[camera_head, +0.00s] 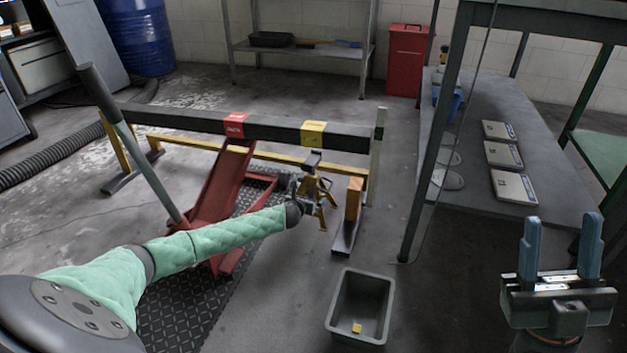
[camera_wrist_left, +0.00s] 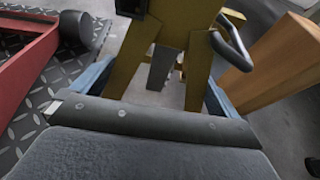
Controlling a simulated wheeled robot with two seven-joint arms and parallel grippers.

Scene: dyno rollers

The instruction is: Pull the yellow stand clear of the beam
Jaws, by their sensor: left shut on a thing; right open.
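The dark beam (camera_head: 270,130) runs across the floor area on low yellow-framed supports, with a red label and a yellow label on it. The yellow stand (camera_head: 317,188) is upright on the floor near the beam's yellow label, its dark saddle close to the beam; I cannot tell whether they touch. My left gripper (camera_head: 299,192) is low at the stand's left side and shut on it. In the left wrist view the yellow stand (camera_wrist_left: 159,38) stands between the blue fingers, its lower legs partly hidden. My right gripper (camera_head: 561,250) is open and empty at lower right.
A red floor jack (camera_head: 215,195) with a long handle stands left of the stand. An orange-brown block (camera_head: 354,199) stands close to its right. A grey bench (camera_head: 470,150) is at right.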

